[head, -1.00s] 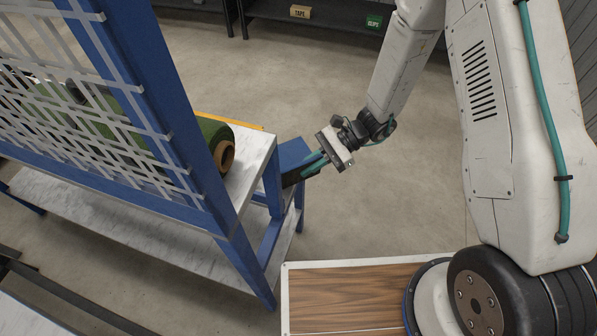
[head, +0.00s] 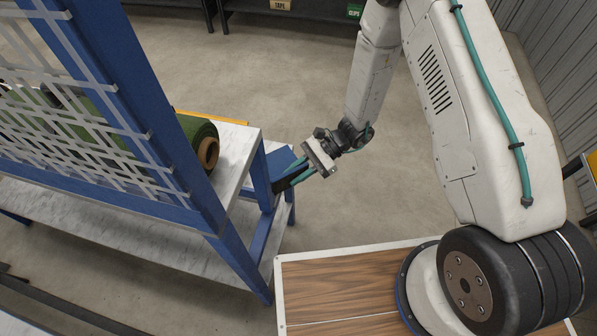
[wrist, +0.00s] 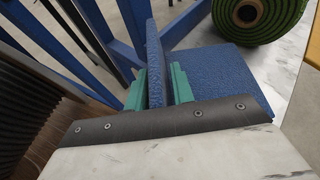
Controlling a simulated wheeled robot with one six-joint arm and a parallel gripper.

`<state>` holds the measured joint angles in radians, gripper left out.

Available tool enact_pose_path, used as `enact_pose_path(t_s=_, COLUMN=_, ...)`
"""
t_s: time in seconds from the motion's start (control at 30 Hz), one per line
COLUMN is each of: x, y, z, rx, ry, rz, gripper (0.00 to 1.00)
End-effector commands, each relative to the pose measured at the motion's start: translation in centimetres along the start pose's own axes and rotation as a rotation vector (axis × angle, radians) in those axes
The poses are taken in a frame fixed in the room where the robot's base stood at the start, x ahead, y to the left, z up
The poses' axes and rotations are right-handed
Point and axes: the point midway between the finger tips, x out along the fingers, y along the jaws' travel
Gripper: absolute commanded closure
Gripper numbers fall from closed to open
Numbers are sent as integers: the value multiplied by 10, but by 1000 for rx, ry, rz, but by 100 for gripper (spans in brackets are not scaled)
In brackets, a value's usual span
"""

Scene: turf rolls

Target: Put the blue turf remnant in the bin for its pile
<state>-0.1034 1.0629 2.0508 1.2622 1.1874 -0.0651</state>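The blue turf remnant (wrist: 220,80) shows in the wrist view as a rough blue flat piece with an upright blue slab of the same texture beside it. In the head view its blue top (head: 283,160) shows beside the bench's right end. My gripper (wrist: 160,88) has its teal fingers on either side of the upright slab and looks shut on it. In the head view my gripper (head: 292,178) points left, close to the bench's end legs. Whether the remnant touches the bench cannot be told. No bin for it is clearly in view.
A green turf roll (head: 200,145) with a brown core lies on the white-topped bench (head: 238,150). A blue post and white mesh stand at the left. A wood-topped platform (head: 345,285) is at the bottom. A dark shelf with labelled boxes stands behind; open floor lies between.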

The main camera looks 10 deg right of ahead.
Motion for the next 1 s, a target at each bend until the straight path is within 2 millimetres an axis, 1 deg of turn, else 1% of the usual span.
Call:
enact_pose_path(t_s=0.27, x=0, y=0, z=0, rx=0, ry=0, rz=0, gripper=68)
enact_pose_path(t_s=0.37, x=-2, y=0, z=4, rx=-1, ry=0, rz=0, gripper=68)
enact_pose_path(t_s=0.47, x=-14, y=-1, z=3, rx=0, ry=1, rz=-5, gripper=68)
enact_pose_path(t_s=0.57, x=-33, y=-1, z=3, rx=-1, ry=1, rz=-6, gripper=68)
enact_pose_path(t_s=0.8, x=-85, y=-1, z=3, rx=-1, ry=1, rz=-5, gripper=68)
enact_pose_path(t_s=0.9, x=-102, y=-1, z=2, rx=0, ry=2, rz=-4, gripper=68)
enact_pose_path(t_s=1.0, x=-113, y=-1, z=2, rx=-1, ry=0, rz=-3, gripper=68)
